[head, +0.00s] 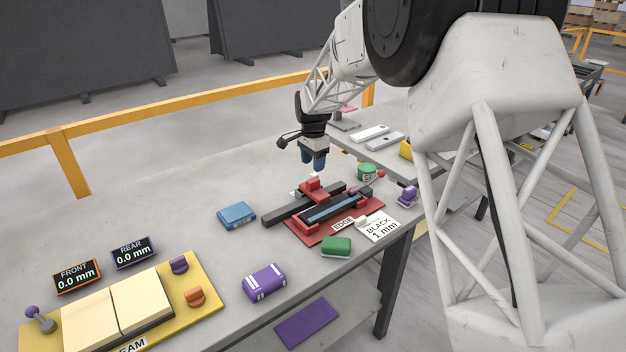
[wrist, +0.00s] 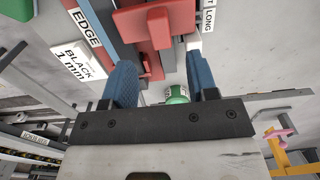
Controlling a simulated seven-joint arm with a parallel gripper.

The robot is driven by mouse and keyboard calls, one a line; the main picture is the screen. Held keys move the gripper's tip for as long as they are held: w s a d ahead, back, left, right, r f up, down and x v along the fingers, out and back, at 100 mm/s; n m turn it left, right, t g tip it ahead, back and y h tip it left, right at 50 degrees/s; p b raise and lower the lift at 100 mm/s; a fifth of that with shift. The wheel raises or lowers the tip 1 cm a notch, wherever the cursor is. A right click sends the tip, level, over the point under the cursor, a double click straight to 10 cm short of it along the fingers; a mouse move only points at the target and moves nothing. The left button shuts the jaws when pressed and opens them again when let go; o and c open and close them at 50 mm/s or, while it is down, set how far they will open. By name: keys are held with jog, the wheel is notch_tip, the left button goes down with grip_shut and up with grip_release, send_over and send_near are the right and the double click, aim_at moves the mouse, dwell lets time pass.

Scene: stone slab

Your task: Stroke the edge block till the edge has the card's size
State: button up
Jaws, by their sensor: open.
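My gripper (head: 313,166) is open, with blue fingers, above a red block with a raised grip (head: 312,187); this may be the edge block. In the wrist view my gripper (wrist: 163,78) has its fingers apart, and the red block's grip (wrist: 158,28) shows just beyond and between them; I cannot tell contact. The block sits by a dark rail (head: 290,209) on the red fixture (head: 303,234) labelled EDGE. A blue-grey strip (head: 335,208) lies clamped there. The white card (head: 382,227) reads "BLACK 1 mm"; it also shows in the wrist view (wrist: 75,62).
Blue (head: 237,215), green (head: 337,246) and purple (head: 264,283) blocks lie around the fixture. A green tin (head: 367,172) and a purple object (head: 407,195) stand at right. A yellow SEAM board (head: 205,270) and two displays reading 0.0 mm are at left. The slab's back left is clear.

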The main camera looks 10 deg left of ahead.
aim_at(313, 180)
jog(key=shift+f, duration=3.85)
grip_shut()
